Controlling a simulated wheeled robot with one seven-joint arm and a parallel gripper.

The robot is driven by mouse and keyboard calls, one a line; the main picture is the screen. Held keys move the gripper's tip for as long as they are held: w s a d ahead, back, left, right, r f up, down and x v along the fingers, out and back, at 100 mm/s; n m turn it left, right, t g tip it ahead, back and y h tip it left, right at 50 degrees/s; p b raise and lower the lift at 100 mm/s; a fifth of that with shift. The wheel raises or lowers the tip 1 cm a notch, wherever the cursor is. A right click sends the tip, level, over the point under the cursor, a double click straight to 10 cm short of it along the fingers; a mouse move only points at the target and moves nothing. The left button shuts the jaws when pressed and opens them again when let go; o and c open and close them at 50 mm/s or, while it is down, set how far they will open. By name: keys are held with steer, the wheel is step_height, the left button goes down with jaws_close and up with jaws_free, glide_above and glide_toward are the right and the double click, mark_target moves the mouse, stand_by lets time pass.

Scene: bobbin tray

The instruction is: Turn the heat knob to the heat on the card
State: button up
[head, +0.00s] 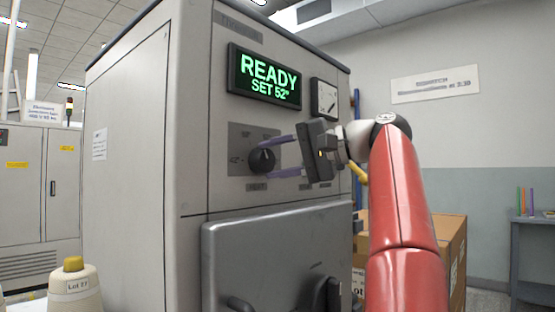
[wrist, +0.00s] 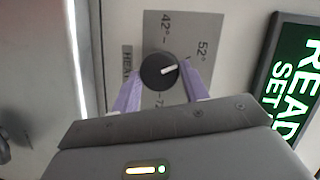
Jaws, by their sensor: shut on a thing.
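The round black heat knob (head: 262,160) is on a grey dial plate (head: 240,138) on the machine's front. It also shows in the wrist view (wrist: 153,76), where its white pointer points right, roughly toward the 52° mark (wrist: 203,50). The 42° mark (wrist: 168,28) is at the top there, and a third mark is partly hidden below the knob. My gripper (head: 272,158) is shut on the knob, its two purple fingers on either side. The green display (head: 268,77) reads READY, SET 52°. I cannot make out a card giving a heat.
Below the knob is a grey door (head: 270,250) with dark handles. A yarn cone (head: 76,292) labelled Lot 27 stands at lower left. Cardboard boxes (head: 452,240) are behind my arm. A wall sign (head: 435,84) is too blurred to read.

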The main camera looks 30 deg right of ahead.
steer(key=shift+n, duration=0.4)
stand_by(0.4)
steer(key=o, duration=1)
